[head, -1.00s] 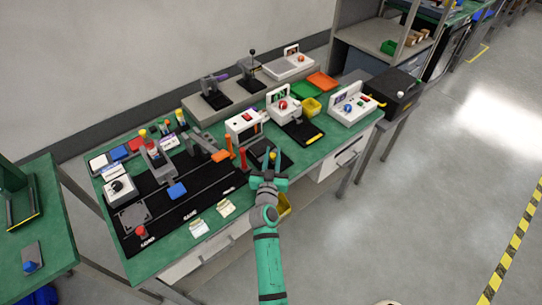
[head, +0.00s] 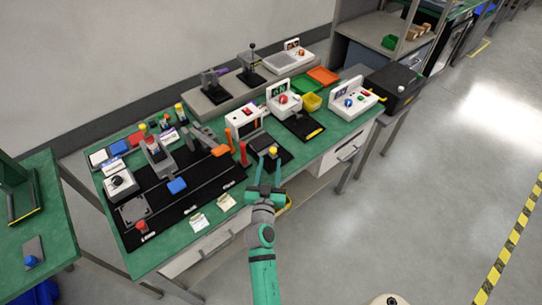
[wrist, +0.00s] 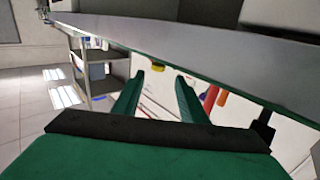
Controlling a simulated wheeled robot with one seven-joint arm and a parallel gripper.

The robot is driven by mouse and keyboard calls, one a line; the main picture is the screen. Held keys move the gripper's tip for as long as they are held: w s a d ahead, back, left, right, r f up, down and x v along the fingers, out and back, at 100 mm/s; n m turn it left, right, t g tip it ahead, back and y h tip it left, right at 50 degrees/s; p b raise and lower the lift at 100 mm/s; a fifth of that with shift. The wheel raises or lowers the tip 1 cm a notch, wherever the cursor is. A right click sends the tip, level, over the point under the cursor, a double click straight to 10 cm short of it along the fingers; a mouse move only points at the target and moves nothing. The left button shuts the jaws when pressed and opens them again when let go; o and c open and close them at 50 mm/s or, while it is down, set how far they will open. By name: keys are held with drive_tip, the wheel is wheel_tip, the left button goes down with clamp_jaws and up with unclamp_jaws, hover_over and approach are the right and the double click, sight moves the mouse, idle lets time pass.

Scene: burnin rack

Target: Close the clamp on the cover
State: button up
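A small black fixture (head: 285,158) with a yellow knob (head: 273,151) sits near the front edge of the green bench. To its left stand a red upright handle (head: 242,153) and an orange one (head: 229,140). I cannot tell for certain which part is the clamp or the cover. My gripper (head: 268,170) is at the bench's front edge, just in front of the black fixture, and appears apart from it. In the wrist view its two green fingers (wrist: 160,76) are spread with nothing held between them. A red post (wrist: 210,97) shows right of the fingers.
Black panels with a blue block (head: 177,186) and a red knob (head: 141,226) cover the bench's left part. Open floor lies to the right.

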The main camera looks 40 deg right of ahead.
drive_tip(key=shift+v, duration=1.4)
drive_tip(key=shift+w, duration=0.1)
